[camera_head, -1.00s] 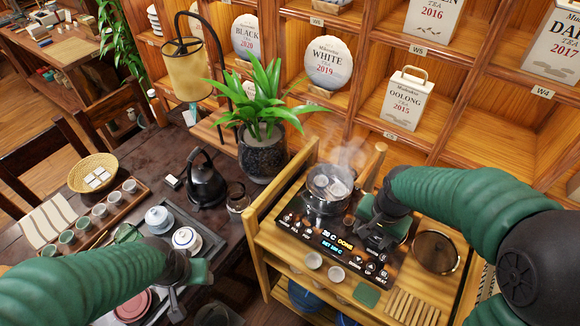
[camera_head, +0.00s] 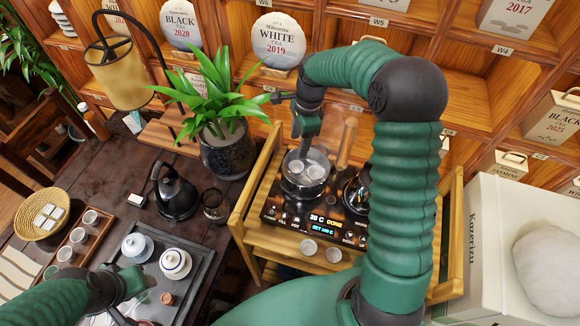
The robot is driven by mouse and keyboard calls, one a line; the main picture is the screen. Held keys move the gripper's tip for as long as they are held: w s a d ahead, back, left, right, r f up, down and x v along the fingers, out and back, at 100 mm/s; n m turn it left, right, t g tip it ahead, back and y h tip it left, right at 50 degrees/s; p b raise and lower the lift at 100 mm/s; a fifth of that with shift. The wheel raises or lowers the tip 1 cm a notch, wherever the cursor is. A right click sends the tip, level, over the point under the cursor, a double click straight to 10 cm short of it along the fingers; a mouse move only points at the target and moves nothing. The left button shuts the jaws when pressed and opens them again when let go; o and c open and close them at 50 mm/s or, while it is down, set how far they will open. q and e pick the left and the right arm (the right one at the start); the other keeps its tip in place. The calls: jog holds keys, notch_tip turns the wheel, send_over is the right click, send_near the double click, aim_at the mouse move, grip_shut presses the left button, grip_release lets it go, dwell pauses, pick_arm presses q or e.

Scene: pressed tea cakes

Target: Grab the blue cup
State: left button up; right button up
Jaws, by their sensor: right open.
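The bluest cup I can make out is a pale blue lidded cup (camera_head: 137,247) on the dark tray (camera_head: 207,257) at the lower left, beside a white lidded cup (camera_head: 175,263). Two pale cups (camera_head: 304,170) sit in the glass pot (camera_head: 303,187) on the cooker; their exact colour is unclear. My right gripper (camera_head: 303,132) is open and empty above the pot's back rim, pointing down. My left gripper (camera_head: 128,299) is low at the left, by the front of the tray; its fingers are partly hidden and nothing shows clearly between them.
A potted plant (camera_head: 226,150) and black kettle (camera_head: 174,192) stand left of the pot. My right arm hides the cart's right part. A white box (camera_head: 510,240) stands right.

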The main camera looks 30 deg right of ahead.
send_over(296, 171)
notch_tip(296, 171, down, 5)
jog(key=f, duration=0.1)
jog(key=d+f+p, duration=0.1)
jog(key=f, duration=0.1)
jog(key=shift+f, duration=0.2)
jog(key=f, duration=0.2)
jog(key=f+p, duration=0.1)
jog(key=shift+s+a+f, duration=0.1)
jog(key=shift+a+f, duration=0.3)
pick_arm(q)
jog(key=shift+d+r, duration=0.25)
jog(key=shift+r, duration=0.8)
pick_arm(e)
jog(key=shift+a+f, duration=0.15)
jog(key=shift+f, duration=0.1)
pick_arm(q)
jog(key=shift+d, duration=0.2)
pick_arm(e)
jog(key=shift+d, duration=0.2)
jog(key=c, duration=1)
